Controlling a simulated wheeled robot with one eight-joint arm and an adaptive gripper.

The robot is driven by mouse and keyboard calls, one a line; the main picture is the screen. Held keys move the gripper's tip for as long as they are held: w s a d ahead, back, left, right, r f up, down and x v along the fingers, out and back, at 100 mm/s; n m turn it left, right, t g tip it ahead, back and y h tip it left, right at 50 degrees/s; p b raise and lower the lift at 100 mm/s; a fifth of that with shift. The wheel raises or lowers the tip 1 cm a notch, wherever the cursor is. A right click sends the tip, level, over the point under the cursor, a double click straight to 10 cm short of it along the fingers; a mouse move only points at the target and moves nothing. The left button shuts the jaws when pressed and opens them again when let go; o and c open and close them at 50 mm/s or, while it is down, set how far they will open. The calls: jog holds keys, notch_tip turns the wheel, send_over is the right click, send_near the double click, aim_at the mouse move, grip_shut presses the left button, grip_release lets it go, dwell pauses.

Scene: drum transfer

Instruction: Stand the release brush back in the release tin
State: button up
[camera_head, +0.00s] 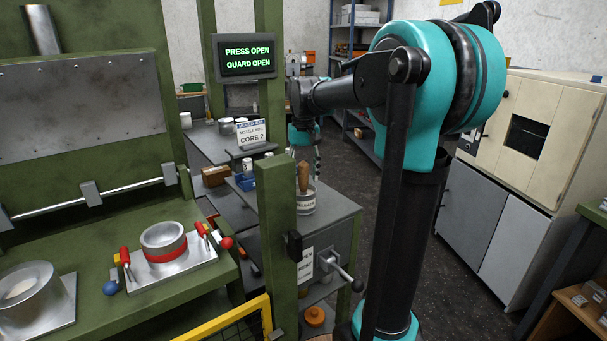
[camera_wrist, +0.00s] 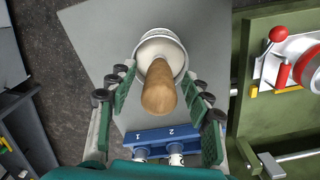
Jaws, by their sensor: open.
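The release brush shows as a wooden handle (camera_head: 303,177) standing up from the labelled release tin (camera_head: 304,204) on the grey bench. In the wrist view the brush handle (camera_wrist: 159,88) points up toward the camera, and the pale round tin (camera_wrist: 161,40) lies behind it. The bristles are hidden. My gripper (camera_wrist: 159,76) is open, with one green-padded finger on each side of the handle and visible gaps between. In the head view my gripper (camera_head: 305,145) is partly hidden, behind and above the tin.
A blue rack (camera_wrist: 165,140) marked 1 and 2, holding white-topped items, stands close to the tin. The green press (camera_head: 90,150) is at the left, with a red-banded ring (camera_head: 164,243) on its plate. A green post (camera_head: 275,240) stands in front of the bench.

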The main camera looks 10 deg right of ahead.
jog(key=shift+r, duration=0.1)
notch_tip(320, 180, up, 12)
jog(key=shift+f, duration=0.1)
dwell(0.4)
